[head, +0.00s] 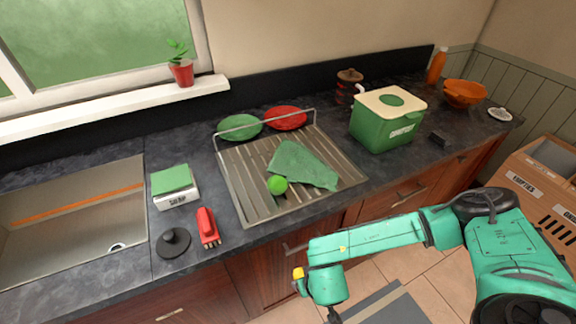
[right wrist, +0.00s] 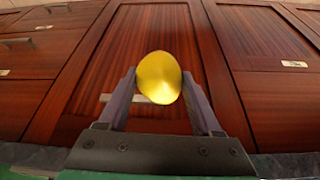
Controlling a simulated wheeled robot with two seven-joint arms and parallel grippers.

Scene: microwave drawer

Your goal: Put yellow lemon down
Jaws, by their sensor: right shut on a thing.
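The yellow lemon (right wrist: 159,77) is between the two fingers of my right gripper (right wrist: 163,88) in the right wrist view. My right gripper is shut on it, and dark wooden cabinet fronts (right wrist: 70,70) lie behind it. In the head view the lemon (head: 298,273) is a small yellow patch at the end of my right arm, in front of the counter's front edge and apart from the counter. My left gripper is not in view.
A ridged metal drying rack (head: 240,187) holds a green cloth (head: 304,165), a green ball (head: 277,184), a green plate (head: 239,127) and a red plate (head: 286,118). A green compost bin (head: 385,130) stands right of it. A sink (head: 70,225) is at left, with a red brush (head: 207,226) nearby.

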